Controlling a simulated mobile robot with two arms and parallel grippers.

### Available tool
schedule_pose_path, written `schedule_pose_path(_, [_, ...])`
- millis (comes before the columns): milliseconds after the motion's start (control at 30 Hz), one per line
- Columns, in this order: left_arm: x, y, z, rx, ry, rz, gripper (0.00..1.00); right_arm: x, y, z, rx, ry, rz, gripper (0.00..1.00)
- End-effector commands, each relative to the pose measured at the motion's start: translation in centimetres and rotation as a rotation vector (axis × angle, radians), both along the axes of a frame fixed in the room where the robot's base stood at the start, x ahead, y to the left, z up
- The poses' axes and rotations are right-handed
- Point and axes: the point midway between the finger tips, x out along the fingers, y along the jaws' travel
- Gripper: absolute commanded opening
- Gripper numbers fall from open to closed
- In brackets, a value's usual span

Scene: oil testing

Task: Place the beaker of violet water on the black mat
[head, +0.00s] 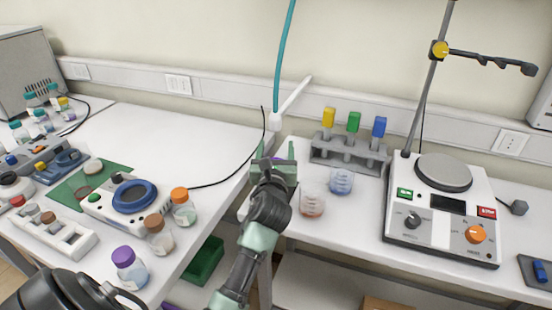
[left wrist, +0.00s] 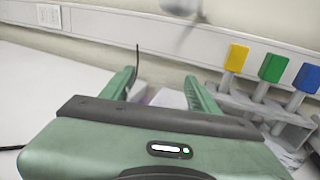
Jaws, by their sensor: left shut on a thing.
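My left gripper (head: 272,153) is at the back edge of the table, left of the two standing beakers. Its two green fingers are shut around a pale violet, see-through thing, seemingly the beaker of violet water (left wrist: 168,98). In the left wrist view the gripper (left wrist: 160,82) hides most of it; in the head view it is almost wholly hidden behind the gripper. Whether it touches the table I cannot tell. I cannot make out a plain black mat; a small dark pad (head: 530,278) with a blue piece on it lies at the far right. My right gripper is not in view.
A beaker with reddish liquid (head: 312,202) and one with blue liquid (head: 341,182) stand right of the gripper. Behind them is a grey rack (head: 347,155) with coloured tools. A hotplate (head: 440,232) with stand is further right. Bottles and devices crowd the left table.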

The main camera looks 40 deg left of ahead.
Motion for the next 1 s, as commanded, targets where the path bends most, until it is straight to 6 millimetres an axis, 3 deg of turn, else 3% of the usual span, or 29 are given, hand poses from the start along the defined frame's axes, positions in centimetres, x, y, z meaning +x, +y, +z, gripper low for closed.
schedule_pose_path(200, [0.0,0.0,-3.0,-0.004,0.002,0.001,0.07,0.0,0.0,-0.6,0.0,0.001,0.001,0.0])
schedule_pose_path(633, [0.0,0.0,-3.7,0.002,0.001,-0.001,0.07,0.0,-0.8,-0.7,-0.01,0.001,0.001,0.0])
schedule_pose_path(667, [0.0,0.0,-3.9,0.001,0.003,-0.001,0.63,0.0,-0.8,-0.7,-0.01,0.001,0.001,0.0])
schedule_pose_path(733, [0.0,0.0,-3.8,0.001,0.003,-0.001,0.82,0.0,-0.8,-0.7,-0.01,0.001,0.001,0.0])
schedule_pose_path(1000, [0.0,0.0,-3.8,0.0,0.002,0.0,0.82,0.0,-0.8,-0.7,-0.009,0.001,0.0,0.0])
